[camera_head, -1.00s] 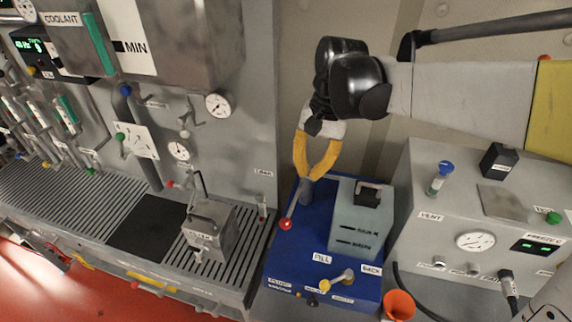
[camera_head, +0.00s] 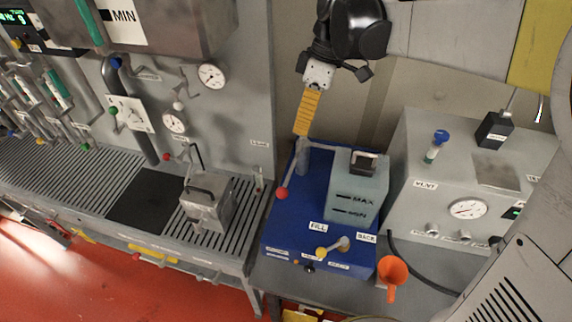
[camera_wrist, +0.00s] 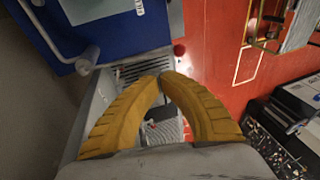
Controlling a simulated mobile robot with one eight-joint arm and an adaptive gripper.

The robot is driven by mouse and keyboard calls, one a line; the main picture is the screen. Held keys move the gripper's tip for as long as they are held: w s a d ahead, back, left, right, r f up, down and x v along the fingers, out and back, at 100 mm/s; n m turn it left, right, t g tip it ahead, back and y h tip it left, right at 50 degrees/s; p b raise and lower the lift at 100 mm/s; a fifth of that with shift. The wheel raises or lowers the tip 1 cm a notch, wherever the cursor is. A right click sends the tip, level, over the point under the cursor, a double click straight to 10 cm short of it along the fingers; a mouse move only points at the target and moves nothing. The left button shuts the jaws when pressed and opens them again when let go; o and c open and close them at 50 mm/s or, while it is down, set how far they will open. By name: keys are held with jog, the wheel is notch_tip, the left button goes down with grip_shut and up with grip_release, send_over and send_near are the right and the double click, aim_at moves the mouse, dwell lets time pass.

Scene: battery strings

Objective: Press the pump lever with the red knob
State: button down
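The blue pump box (camera_head: 285,225) stands on the bench and carries a grey cylinder (camera_head: 303,160) at its back left. The lever's red knob (camera_head: 281,193) sticks out at the box's left edge. In the wrist view, a red ball that looks like this knob (camera_wrist: 179,49) shows just beyond the fingertips. My gripper (camera_head: 300,134) hangs above the cylinder in the head view, apart from the knob. Its yellow fingers (camera_wrist: 163,78) meet at the tips in the wrist view, with nothing held.
A translucent tank (camera_head: 357,195) with a black handle sits on the box's right. An orange funnel (camera_head: 392,270) and the grey vent unit (camera_head: 450,190) stand further right. A metal filter box (camera_head: 207,203) stands on the grated bench to the left.

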aim_at(287, 177)
jog(key=shift+f, duration=0.1)
jog(key=b+x, duration=0.1)
jog(key=x, duration=1.3)
notch_tip(287, 177, down, 12)
jog(key=t+h+b, duration=0.2)
jog(key=t+b, duration=0.3)
jog(key=b, duration=0.5)
jog(key=shift+s+f+n+b, duration=0.25)
jog(key=shift+n+b, duration=0.05)
